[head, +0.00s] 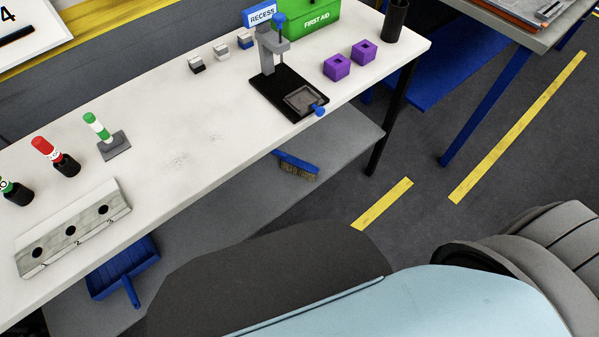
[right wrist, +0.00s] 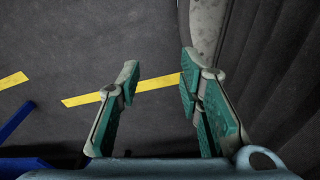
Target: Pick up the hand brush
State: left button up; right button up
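The hand brush (head: 296,165) has a blue back and brown bristles. In the head view it lies on the grey lower shelf (head: 235,205) under the white workbench, and the bench top hides part of it. My right gripper (right wrist: 158,82) shows in the right wrist view with its green-padded fingers wide apart and nothing between them, above the dark floor. The brush does not show in the right wrist view. My left gripper is not in the head view.
The white bench top (head: 190,140) carries a black-and-grey press fixture (head: 288,92), purple blocks (head: 337,67) and a holed block (head: 72,230). A blue dustpan (head: 122,270) lies on the lower shelf. A black bench leg (head: 388,125) stands right of the brush.

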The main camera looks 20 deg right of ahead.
aim_at(300, 163)
jog(key=z, duration=1.15)
jog(key=i, duration=0.65)
jog(key=u, duration=0.75)
jog(key=k, duration=0.45)
jog(key=u, duration=0.85)
jog(key=i, duration=0.5)
jog(key=z, duration=0.05)
